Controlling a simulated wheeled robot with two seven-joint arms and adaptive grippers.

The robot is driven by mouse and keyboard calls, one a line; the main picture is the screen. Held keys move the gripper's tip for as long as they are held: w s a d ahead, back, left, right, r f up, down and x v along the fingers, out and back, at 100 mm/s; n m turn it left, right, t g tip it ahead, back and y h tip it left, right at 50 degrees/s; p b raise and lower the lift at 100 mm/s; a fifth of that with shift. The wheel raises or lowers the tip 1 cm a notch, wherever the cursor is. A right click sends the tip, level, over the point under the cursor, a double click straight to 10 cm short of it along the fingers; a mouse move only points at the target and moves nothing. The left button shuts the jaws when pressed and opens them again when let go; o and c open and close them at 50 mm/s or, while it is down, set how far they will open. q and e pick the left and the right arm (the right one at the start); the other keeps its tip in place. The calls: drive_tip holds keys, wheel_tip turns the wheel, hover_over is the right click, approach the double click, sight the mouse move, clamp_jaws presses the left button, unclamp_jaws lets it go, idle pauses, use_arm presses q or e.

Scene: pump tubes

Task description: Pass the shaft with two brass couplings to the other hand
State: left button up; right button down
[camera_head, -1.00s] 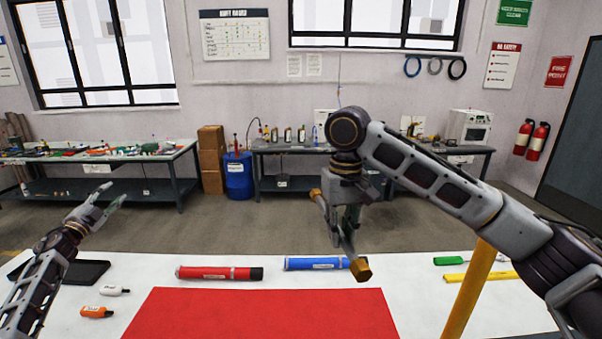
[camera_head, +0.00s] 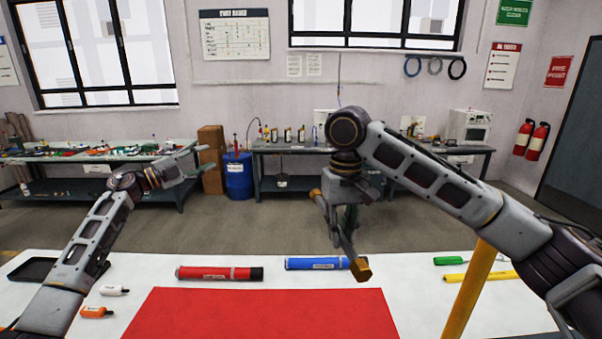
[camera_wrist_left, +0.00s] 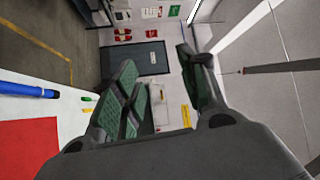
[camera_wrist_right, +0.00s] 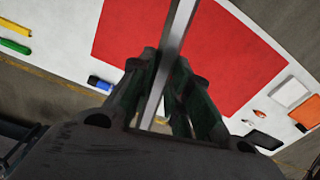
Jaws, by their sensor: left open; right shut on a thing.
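The shaft (camera_head: 348,244) is a grey bar with a brass coupling (camera_head: 361,270) at its near lower end and another brass coupling (camera_head: 315,193) at its far upper end. My right gripper (camera_head: 342,232) points down and is shut on the shaft's middle, holding it tilted above the table. In the right wrist view the bar (camera_wrist_right: 178,36) runs between the fingers; its couplings are out of that view. My left gripper (camera_head: 208,158) is open and empty, raised to the left of the shaft and well apart from it. Its spread fingers also show in the left wrist view (camera_wrist_left: 165,85).
On the white table (camera_head: 430,300) lie a red mat (camera_head: 262,315), a red tube (camera_head: 218,273), a blue tube (camera_head: 318,263), small white and orange bottles at left, and green and yellow items at right. A dark tray (camera_head: 35,268) sits at far left. A yellow post (camera_head: 468,290) rises at right.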

use_arm(q)
drive_tip(key=s+d+r+m+g, duration=0.2)
drive_tip(key=s+d+m+g, duration=0.15)
drive_tip(key=d, duration=0.65)
drive_tip(key=s+d+r+m+g, duration=0.25)
drive_tip(key=s+d+g, duration=0.2)
drive_tip(key=d, duration=0.45)
drive_tip(key=m+g+y, duration=0.2)
drive_tip(key=g+y, duration=0.2)
drive_tip(key=y, duration=0.5)
approach(324, 212)
drive_tip(key=shift+s+a+r, duration=0.15)
drive_tip(key=shift+a+r, duration=0.05)
drive_tip(key=shift+r, duration=0.5)
drive_tip(key=shift+s+a+r, duration=0.15)
drive_tip(key=shift+a+r, duration=0.05)
drive_tip(key=shift+r, duration=0.5)
drive_tip(key=shift+f, duration=0.1)
drive_tip(key=shift+x, duration=6)
drive_tip(key=shift+w, duration=0.15)
drive_tip(key=shift+a, duration=0.1)
clamp_jaws()
use_arm(e)
drive_tip(key=c, duration=1.3)
unclamp_jaws()
